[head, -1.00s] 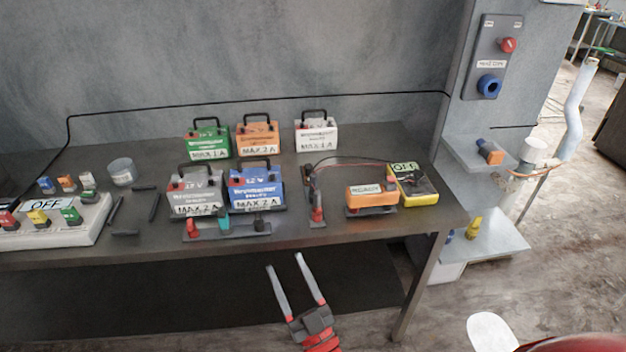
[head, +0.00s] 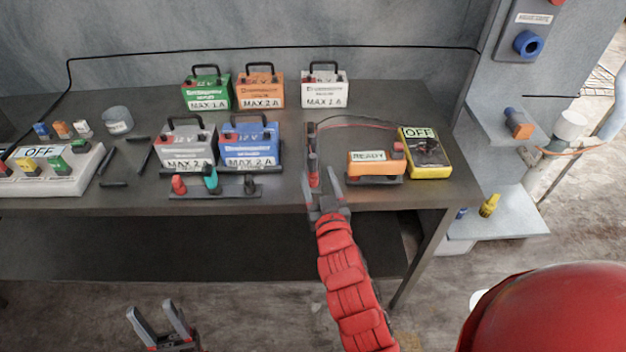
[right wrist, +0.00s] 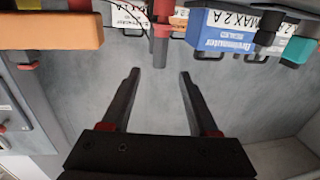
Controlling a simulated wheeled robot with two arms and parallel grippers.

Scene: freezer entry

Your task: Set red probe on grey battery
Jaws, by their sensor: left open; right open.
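The grey battery (head: 186,150) stands in the front row at the left of the bench, with a black handle and a red terminal. A red probe (head: 314,180) stands in a narrow holder right of the blue battery; it also shows at the top of the right wrist view (right wrist: 161,30). My right gripper (head: 320,178) is open and empty at the bench's front edge, close to this probe. In the right wrist view its fingers (right wrist: 157,75) are apart, with the probe beyond their tips. My left gripper (head: 150,308) is open and empty, low in front of the bench.
A blue battery (head: 249,148) stands beside the grey one. A rack with red, teal and black clips (head: 215,192) lies before them. An orange READY box (head: 375,166) and yellow OFF meter (head: 428,165) stand right of the probe. Green, orange and white batteries stand behind.

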